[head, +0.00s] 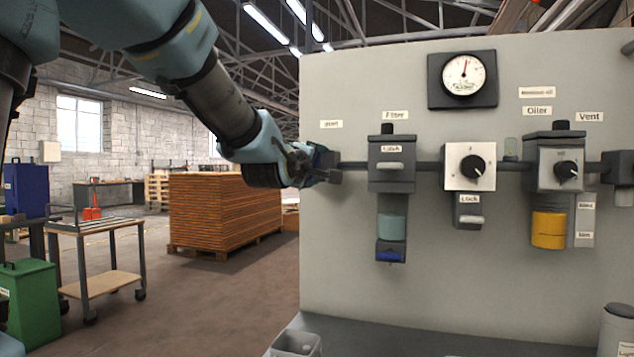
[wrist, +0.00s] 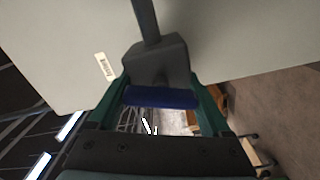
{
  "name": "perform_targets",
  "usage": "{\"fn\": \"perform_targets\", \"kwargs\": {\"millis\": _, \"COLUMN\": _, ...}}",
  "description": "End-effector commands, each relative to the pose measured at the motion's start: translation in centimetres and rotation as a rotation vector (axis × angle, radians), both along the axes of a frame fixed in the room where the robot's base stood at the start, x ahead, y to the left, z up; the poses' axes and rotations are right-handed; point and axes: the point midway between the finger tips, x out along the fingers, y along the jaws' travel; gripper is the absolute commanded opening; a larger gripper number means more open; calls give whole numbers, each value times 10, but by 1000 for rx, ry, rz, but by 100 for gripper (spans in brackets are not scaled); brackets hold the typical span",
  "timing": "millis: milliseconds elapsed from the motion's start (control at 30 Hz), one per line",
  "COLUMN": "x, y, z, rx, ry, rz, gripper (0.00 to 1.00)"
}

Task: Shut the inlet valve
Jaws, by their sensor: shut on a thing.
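The inlet valve is a dark grey block (wrist: 158,62) at the left end of the pipe, with a blue handle (wrist: 162,97) across its near side in the wrist view. My gripper (wrist: 165,92) has its two green fingers at the two ends of the blue handle and is shut on it. In the head view my gripper (head: 326,166) is at the panel's left edge, below the inlet label (head: 331,124). It hides most of the valve there, and the handle's setting cannot be read from that view.
Right of the valve on the grey panel (head: 340,250) are a filter (head: 391,176), a regulator knob (head: 472,167), an oiler (head: 555,165) and a vent block (head: 619,167). A gauge (head: 463,75) is above. A bin (head: 296,343) stands below.

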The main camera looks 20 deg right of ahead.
Motion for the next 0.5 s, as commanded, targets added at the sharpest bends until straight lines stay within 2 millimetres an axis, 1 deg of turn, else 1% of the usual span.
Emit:
{"fn": "perform_targets", "kwargs": {"millis": 33, "x": 0, "y": 0, "z": -5, "rx": -30, "ry": 25, "rz": 0, "gripper": 27}}
{"fn": "perform_targets", "kwargs": {"millis": 300, "x": 1, "y": 1, "z": -4, "rx": -168, "ry": 155, "rz": 1, "gripper": 27}}
{"fn": "perform_targets", "kwargs": {"millis": 500, "x": 1, "y": 1, "z": -3, "rx": -228, "ry": 212, "rz": 1, "gripper": 27}}
